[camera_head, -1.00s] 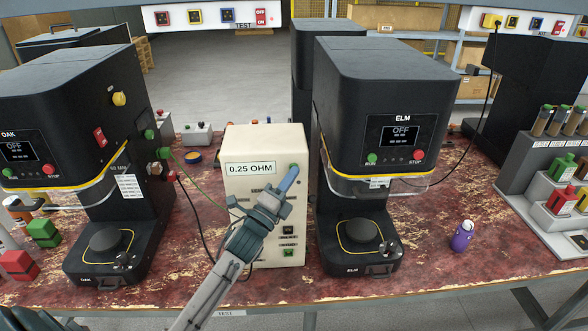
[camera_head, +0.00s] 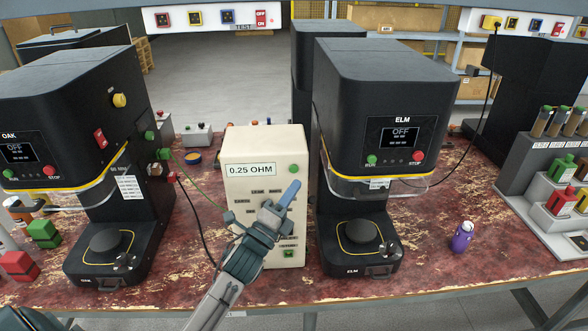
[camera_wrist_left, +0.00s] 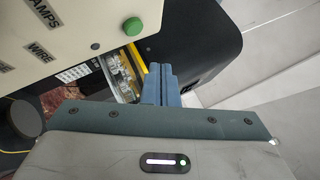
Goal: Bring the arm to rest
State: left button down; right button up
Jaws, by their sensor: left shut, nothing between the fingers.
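My left gripper (camera_head: 290,192) is in front of the cream tester box labelled 0.25 OHM (camera_head: 245,185). Its blue fingers are together with nothing between them. The fingertips appear a little below the green round button (camera_head: 294,169) at the box's upper right. In the left wrist view the shut fingers (camera_wrist_left: 160,72) show with the box panel (camera_wrist_left: 60,20) and its green button (camera_wrist_left: 133,26) at upper left; the fingers look apart from the button. My right gripper is in neither view.
The OAK machine (camera_head: 60,100) stands left and the ELM machine (camera_head: 375,90) right of the box, both displays reading OFF. A purple bottle (camera_head: 462,238) stands right of ELM. Red and green blocks (camera_head: 44,232) lie at left. A dark cable (camera_head: 195,215) runs left of the box.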

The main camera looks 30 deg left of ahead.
pick_arm(q)
jog(key=shift+s+d, duration=0.45)
jog(key=shift+s, duration=0.25)
